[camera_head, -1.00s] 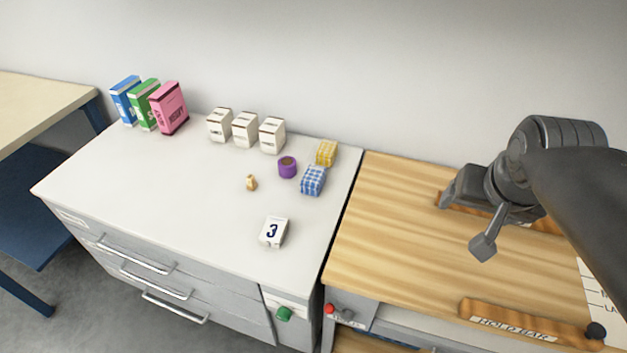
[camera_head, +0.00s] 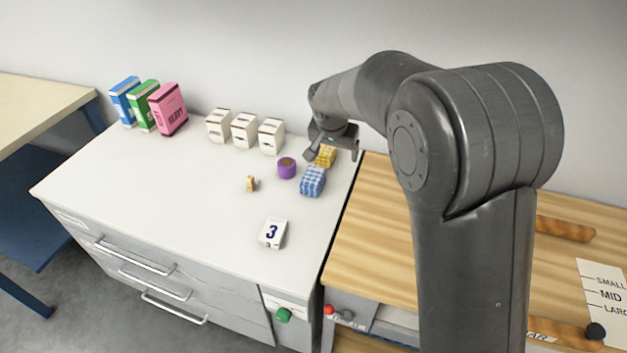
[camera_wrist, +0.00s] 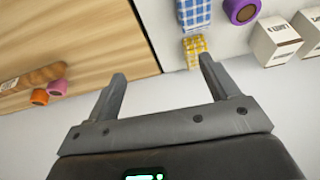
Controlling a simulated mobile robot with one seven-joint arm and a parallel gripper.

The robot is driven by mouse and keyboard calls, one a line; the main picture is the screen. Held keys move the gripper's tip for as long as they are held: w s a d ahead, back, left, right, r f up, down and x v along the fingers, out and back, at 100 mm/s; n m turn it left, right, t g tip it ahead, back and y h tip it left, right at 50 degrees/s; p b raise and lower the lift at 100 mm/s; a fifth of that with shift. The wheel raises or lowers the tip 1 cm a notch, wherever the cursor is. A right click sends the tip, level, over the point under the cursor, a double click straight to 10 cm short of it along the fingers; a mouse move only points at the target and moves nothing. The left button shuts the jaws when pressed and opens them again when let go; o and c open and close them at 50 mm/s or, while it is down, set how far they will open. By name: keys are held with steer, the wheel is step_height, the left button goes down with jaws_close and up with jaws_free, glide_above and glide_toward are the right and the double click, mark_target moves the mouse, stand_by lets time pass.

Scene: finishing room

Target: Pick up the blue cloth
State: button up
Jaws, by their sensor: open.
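The blue checked cloth (camera_head: 312,182) is a small folded block on the white cabinet top, near its right edge. In the wrist view the blue cloth (camera_wrist: 194,12) shows at the top edge, partly cut off. My gripper (camera_head: 333,154) is open and empty above the back right of the cabinet, higher than and behind the blue cloth. In the wrist view the gripper (camera_wrist: 162,68) has its fingers spread wide, with nothing between them. A yellow checked cloth (camera_head: 326,158) lies just behind the blue one, near my right fingertip in the wrist view.
A purple roll (camera_head: 287,168) lies left of the blue cloth. A small tan piece (camera_head: 251,184) and a white block marked 3 (camera_head: 272,233) stand on the cabinet top (camera_head: 180,190). White boxes (camera_head: 244,130) stand at the back. A wooden bench (camera_head: 375,235) adjoins on the right.

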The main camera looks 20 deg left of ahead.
glide_toward(313, 175)
steer(key=shift+w+a, duration=0.1)
steer(key=shift+a+f, duration=0.1)
steer(key=shift+f, duration=0.1)
steer(key=x, duration=1)
steer(key=shift+w+f, duration=0.15)
steer(key=shift+f, duration=0.05)
steer(key=shift+c, duration=0.2)
steer(key=c, duration=1)
